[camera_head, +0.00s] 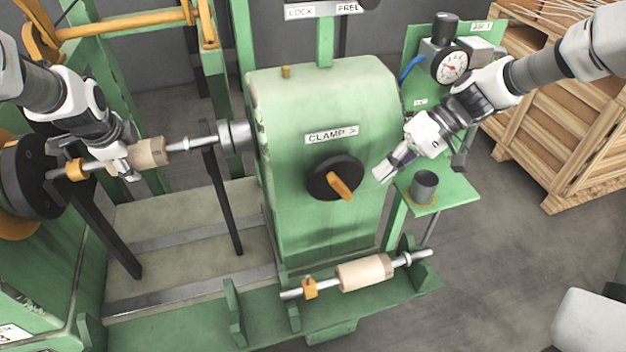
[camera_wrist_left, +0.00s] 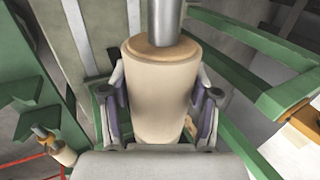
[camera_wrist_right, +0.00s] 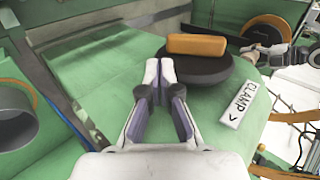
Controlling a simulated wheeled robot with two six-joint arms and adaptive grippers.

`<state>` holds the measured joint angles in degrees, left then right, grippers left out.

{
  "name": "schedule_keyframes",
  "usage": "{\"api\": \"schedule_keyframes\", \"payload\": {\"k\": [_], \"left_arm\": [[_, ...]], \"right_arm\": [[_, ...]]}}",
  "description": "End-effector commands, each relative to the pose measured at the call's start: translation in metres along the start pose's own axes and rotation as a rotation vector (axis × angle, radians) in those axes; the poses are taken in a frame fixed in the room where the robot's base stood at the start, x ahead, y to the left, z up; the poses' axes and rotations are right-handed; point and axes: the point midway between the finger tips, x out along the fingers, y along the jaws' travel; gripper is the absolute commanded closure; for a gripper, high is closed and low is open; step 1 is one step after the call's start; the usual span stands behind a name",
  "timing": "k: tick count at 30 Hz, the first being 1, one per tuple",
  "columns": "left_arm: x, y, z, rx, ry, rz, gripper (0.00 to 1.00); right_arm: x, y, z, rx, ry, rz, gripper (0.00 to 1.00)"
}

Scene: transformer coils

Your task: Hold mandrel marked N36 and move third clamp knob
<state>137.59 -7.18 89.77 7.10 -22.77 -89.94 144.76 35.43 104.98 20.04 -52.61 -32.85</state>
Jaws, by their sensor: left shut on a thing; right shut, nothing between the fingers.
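A mandrel with a pale wooden sleeve (camera_head: 147,153) lies level between the dark faceplate (camera_head: 35,178) and the tailstock quill (camera_head: 235,136). No N36 mark is readable on it. My left gripper (camera_head: 124,172) is shut around the sleeve, which also fills the jaws in the left wrist view (camera_wrist_left: 162,90). The clamp knob, a black disc (camera_head: 322,180) with an orange bar handle (camera_head: 341,187), sits on the green tailstock under a "CLAMP >" label (camera_head: 332,134). My right gripper (camera_head: 382,174) is shut and empty, right of the knob; in the right wrist view its tips are just beside the disc (camera_wrist_right: 210,72).
A second mandrel (camera_head: 365,272) rests on the low front rack. A small green shelf (camera_head: 455,195) with a grey cup (camera_head: 425,186) and a gauge (camera_head: 451,67) stand right of the tailstock. Wooden crates (camera_head: 560,130) stand behind.

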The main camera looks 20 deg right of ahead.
Motion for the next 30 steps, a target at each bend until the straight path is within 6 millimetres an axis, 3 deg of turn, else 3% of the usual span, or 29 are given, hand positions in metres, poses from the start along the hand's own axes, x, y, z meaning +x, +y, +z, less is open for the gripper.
{"api": "schedule_keyframes", "payload": {"k": [3,9,20,30], "left_arm": [[-0.001,-0.001,-0.001,-0.001,0.000,-0.002,1.00],[-0.001,-0.001,-0.001,-0.001,0.000,-0.003,1.00],[-0.001,-0.001,-0.001,-0.001,0.000,-0.003,1.00],[0.000,-0.001,-0.001,0.000,0.000,-0.003,1.00]], "right_arm": [[0.025,-0.002,0.001,0.001,-0.005,0.003,1.00],[0.049,-0.008,0.000,0.000,-0.001,0.002,1.00],[0.053,-0.009,0.000,0.000,-0.001,-0.002,1.00],[0.070,-0.006,0.002,0.003,-0.005,-0.101,1.00]]}}
